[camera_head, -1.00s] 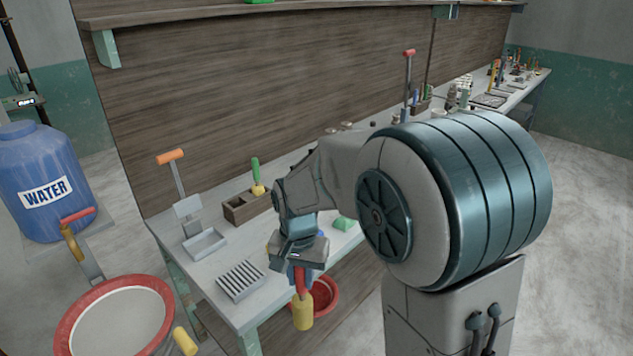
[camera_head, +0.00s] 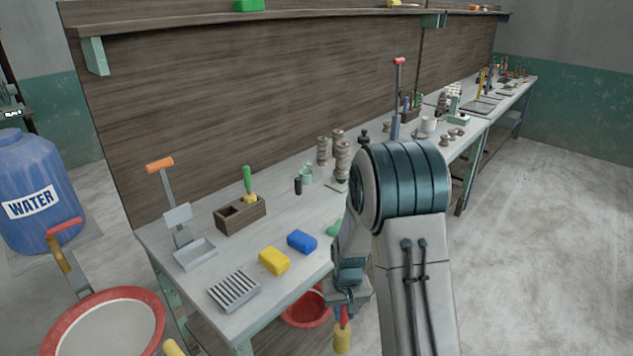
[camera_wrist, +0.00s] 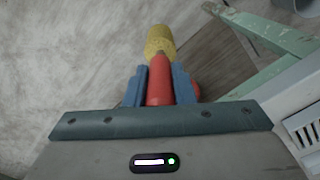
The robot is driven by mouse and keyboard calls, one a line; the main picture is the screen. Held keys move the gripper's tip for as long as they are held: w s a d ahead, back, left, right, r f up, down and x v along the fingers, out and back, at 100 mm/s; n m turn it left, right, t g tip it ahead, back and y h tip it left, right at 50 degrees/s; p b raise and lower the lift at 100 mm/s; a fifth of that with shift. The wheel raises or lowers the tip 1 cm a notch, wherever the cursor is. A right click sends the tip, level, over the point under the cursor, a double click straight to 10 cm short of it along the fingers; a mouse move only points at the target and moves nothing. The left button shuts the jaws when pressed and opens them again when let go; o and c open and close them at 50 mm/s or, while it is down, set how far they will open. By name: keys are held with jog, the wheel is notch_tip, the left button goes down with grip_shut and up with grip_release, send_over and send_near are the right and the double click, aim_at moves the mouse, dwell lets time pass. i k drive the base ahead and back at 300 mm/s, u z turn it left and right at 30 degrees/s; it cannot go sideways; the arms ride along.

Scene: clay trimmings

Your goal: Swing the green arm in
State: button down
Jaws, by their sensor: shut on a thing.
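My gripper (camera_head: 345,303) is in front of the bench edge, low and to the right of the red basin. It is shut on a red-handled tool (camera_wrist: 160,82) with a yellow end (camera_wrist: 160,41); the yellow end also shows below the gripper in the head view (camera_head: 342,340). In the wrist view the blue fingers clasp the red handle from both sides. I cannot tell which part is the green arm. A pale green beam (camera_wrist: 272,72) shows in the wrist view, and a pale green bracket (camera_head: 95,56) is under the shelf.
The bench (camera_head: 225,318) holds a slotted block (camera_head: 234,290), yellow block (camera_head: 273,261), blue block (camera_head: 302,241) and wooden box (camera_head: 240,216). A red basin (camera_head: 306,308) is below its front edge. A red-rimmed tub (camera_head: 153,305) stands at left. Floor at right is clear.

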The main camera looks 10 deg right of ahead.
aim_at(307, 180)
jog(key=z, duration=1.65)
jog(key=i, duration=2.3)
jog(key=u, duration=2.85)
